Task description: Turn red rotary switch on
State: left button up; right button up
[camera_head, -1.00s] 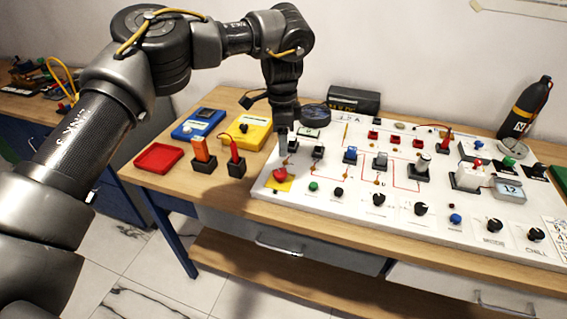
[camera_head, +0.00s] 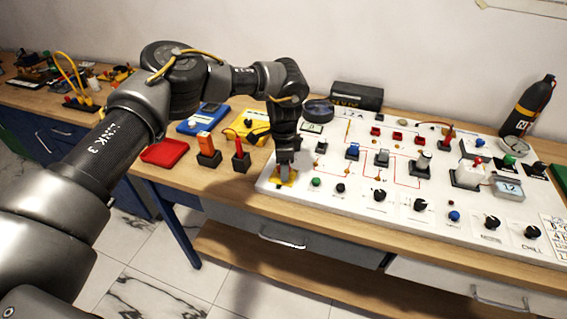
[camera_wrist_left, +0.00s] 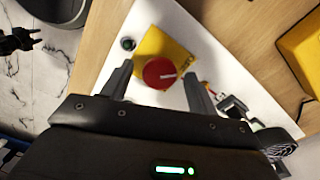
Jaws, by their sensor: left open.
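The red rotary switch (camera_wrist_left: 159,73) is a round red knob with a pale mark, on a yellow plate (camera_wrist_left: 150,48) at the corner of the white panel. My left gripper (camera_wrist_left: 158,78) is open, with one finger on each side of the knob in the left wrist view; I cannot tell whether they touch it. In the head view my left gripper (camera_head: 285,174) points down over the yellow plate and hides the knob. What looks like my right gripper (camera_wrist_left: 30,38) shows small and dark at the left of the wrist view.
The white panel (camera_head: 330,205) carries several other knobs, switches and gauges right of the gripper. A small green button (camera_wrist_left: 128,44) sits close to the yellow plate. A red tray (camera_head: 165,152) and orange and red upright pieces stand to the left on the wooden table.

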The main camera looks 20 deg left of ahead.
pick_arm(q)
jog(key=c, duration=1)
jog(key=shift+m, duration=0.3)
jog(key=m, duration=0.4)
jog(key=shift+m, duration=0.3)
jog(key=m, duration=0.9)
jog(key=shift+b, duration=0.3)
jog(key=shift+m, duration=1.8)
